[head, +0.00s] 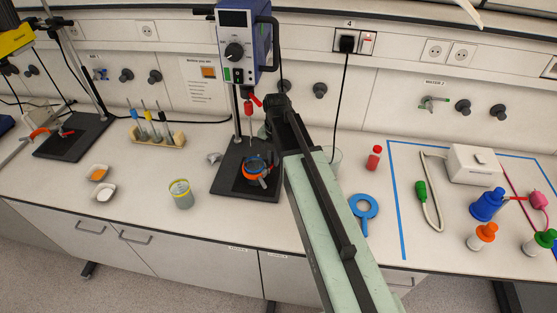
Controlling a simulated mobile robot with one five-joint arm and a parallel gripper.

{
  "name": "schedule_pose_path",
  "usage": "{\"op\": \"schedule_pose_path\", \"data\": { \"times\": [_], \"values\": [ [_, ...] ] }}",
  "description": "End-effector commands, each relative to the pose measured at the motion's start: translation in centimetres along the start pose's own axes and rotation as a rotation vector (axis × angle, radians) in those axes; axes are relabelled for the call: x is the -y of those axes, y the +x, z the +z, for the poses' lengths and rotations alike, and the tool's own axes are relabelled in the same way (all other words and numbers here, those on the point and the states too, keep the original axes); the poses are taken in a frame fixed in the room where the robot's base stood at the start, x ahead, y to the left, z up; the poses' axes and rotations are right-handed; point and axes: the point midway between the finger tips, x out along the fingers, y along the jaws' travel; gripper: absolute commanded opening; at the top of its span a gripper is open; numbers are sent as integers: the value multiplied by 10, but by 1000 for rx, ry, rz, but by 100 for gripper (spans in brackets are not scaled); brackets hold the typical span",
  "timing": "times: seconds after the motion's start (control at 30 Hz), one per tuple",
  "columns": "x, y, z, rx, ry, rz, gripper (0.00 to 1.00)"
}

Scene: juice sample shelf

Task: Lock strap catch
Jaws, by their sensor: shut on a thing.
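An orange strap (248,175) goes around a dark blue-rimmed vessel (252,162) on the black base (232,183) of the middle stand. The strap's catch (263,182) is at the vessel's front right, small and partly covered. My arm comes in from the lower right, and my gripper (268,171) is at the catch, closed on it. The fingers are small and dark against the base, so the lever's exact angle is hard to see.
A blue stirrer motor (237,40) hangs above the vessel. The front bench left of the base is mostly clear.

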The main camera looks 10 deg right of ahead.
Motion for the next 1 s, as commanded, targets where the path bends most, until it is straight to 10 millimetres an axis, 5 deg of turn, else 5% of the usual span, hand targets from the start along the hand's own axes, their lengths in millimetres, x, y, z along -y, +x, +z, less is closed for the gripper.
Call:
{"op": "schedule_pose_path", "data": {
  "times": [0.4,0.93,1.0],
  "values": [
    [-5,0,-4,-19,-173,-3,0],
    [-5,0,-3,-19,-192,-4,0],
    [-5,0,-3,-18,-192,-3,26]
  ]
}}
